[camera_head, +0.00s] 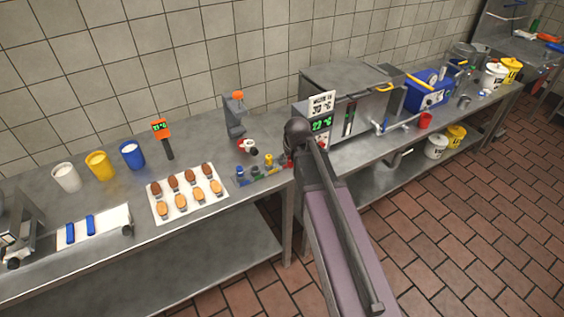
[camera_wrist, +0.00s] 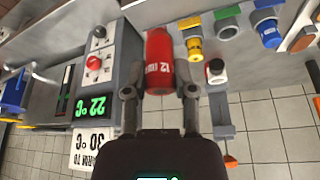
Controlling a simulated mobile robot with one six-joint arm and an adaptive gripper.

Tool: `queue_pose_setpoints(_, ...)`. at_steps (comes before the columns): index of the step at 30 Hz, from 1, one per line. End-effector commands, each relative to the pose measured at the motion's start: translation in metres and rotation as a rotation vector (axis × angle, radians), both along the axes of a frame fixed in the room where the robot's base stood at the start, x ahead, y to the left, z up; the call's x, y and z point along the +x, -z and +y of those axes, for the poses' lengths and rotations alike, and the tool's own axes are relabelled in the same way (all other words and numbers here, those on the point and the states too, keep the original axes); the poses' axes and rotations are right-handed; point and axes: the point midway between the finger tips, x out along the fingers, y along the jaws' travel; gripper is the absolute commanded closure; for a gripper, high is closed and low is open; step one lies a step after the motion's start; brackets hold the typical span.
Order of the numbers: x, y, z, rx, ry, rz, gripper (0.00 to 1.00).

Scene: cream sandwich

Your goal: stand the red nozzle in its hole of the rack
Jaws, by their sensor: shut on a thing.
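The red nozzle (camera_wrist: 159,62), marked 12, is held between the fingertips of my gripper (camera_wrist: 160,93) in the wrist view. In the head view a bit of red (camera_head: 287,160) shows beside my arm, which hides most of my gripper. The red nozzle is beside the yellow one, at the rack's end. I cannot tell whether its lower end touches the rack, and its hole is hidden.
A grey stand with a red-ringed holder (camera_head: 247,146) is behind the rack. A control box with a green display (camera_head: 321,123) is close to my gripper. A white tray of pastries (camera_head: 187,193) lies left of the rack. Cups and a thermometer (camera_head: 162,136) stand farther left.

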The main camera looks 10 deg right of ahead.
Motion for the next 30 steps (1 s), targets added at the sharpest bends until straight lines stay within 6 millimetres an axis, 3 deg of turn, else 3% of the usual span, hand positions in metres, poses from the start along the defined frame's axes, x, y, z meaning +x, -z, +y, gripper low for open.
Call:
queue_pose_setpoints(11, -0.001, 0.004, -0.009, 0.000, 0.014, 0.000, 1.00)
queue_pose_setpoints(24, -0.010, 0.041, 0.057, 0.001, -0.045, -0.003, 1.00)
queue_pose_setpoints(30, -0.013, 0.045, 0.071, 0.000, -0.057, -0.004, 1.00)
